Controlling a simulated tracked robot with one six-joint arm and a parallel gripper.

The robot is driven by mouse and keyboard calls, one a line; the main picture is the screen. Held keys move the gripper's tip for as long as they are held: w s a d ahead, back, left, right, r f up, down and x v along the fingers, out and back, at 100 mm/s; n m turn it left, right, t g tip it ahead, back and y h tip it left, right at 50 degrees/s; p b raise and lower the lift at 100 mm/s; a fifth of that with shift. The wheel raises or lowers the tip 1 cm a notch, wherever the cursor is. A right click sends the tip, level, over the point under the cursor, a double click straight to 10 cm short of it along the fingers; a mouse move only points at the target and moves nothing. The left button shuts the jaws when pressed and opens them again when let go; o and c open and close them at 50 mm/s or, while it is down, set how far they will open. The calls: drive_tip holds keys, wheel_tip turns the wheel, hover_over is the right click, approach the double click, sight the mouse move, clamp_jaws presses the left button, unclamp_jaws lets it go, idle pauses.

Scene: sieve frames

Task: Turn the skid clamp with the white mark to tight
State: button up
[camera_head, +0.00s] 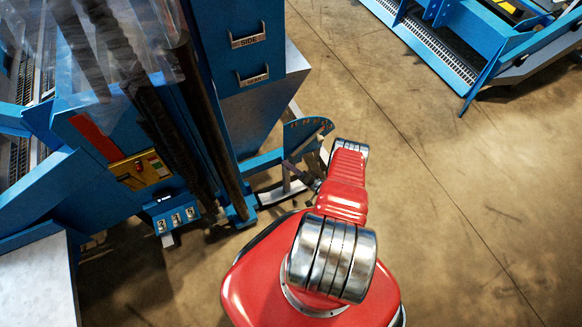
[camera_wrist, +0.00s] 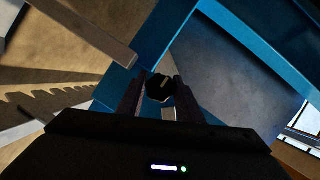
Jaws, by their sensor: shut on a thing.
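A dark, rounded clamp knob (camera_wrist: 159,88) is in the middle of the wrist view, in front of the blue frame. A small pale line shows on its face; I cannot tell for sure that it is the white mark. My gripper (camera_wrist: 161,93) has one dark finger on each side of the knob and is shut on it. A small pale grey block shows just below the knob, between the fingers.
The blue machine (camera_head: 240,110) stands close on the left, with a toothed, curved blue plate (camera_head: 308,135) by my arm. A grey beam (camera_wrist: 85,30) and a sawtooth-edged part (camera_wrist: 40,100) lie left of my gripper. Another blue machine (camera_head: 500,50) stands far right. The floor between is clear.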

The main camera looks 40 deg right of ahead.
drive_tip(key=shift+d, duration=0.15)
drive_tip(key=o, duration=1)
drive_tip(key=shift+o, duration=0.2)
drive_tip(key=shift+s, duration=0.15)
drive_tip(key=s+r, duration=0.2)
drive_tip(key=s, duration=1.1)
drive_tip(key=shift+s+d, duration=0.15)
drive_tip(key=shift+d, duration=0.25)
drive_tip(key=shift+r, duration=0.1)
